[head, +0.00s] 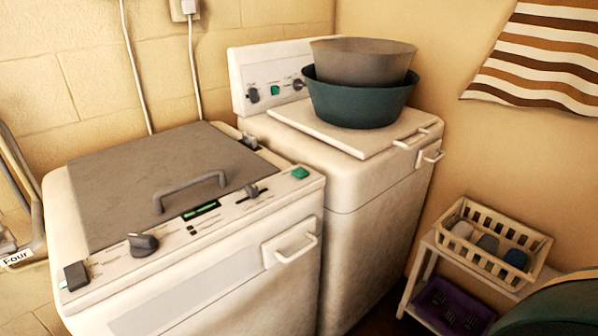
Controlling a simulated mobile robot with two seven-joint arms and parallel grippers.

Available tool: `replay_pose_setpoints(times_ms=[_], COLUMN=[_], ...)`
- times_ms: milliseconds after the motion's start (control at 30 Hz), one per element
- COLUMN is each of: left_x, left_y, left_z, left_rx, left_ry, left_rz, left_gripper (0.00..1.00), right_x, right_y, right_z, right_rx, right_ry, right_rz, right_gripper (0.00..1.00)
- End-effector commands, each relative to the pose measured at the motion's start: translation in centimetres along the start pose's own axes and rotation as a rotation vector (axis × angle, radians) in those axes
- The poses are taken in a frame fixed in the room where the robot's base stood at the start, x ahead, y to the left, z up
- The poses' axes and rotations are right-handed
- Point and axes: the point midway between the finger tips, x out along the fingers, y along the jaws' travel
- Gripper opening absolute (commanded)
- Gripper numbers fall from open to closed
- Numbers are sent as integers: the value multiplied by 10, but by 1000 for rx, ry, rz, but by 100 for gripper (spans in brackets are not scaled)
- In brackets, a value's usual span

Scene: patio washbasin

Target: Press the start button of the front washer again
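The front washer (200,285) stands at the near left, white with a closed grey lid (140,165) and a lid handle. Its control strip holds a green button (300,173) at the right end, a small green-lit display (202,210), a slider (252,191), a dark knob (143,244) and a black switch (76,276) at the left end. I take the green button to be the start button; its lettering is too small to read. Nothing covers or touches it. Neither of my grippers is in view.
A second washer (345,185) stands behind right, with a grey basin (362,62) inside a teal tub (360,103) on its lid. A low rack at right holds a cream basket (495,240) and a purple crate (455,308). A dark green rounded thing (560,308) fills the lower right corner.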

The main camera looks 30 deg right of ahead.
Motion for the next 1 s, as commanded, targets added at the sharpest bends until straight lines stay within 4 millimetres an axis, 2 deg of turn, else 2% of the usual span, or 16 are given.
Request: replay_pose_setpoints(times_ms=[33,467,1000], left_x=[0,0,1], left_y=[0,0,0], left_z=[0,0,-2], left_rx=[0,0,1], left_ry=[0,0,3], left_rz=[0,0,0], left_gripper=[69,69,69], right_x=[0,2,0], right_y=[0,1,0], right_z=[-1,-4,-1], right_rx=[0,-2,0], right_ry=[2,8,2], right_rz=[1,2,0], right_gripper=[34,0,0])
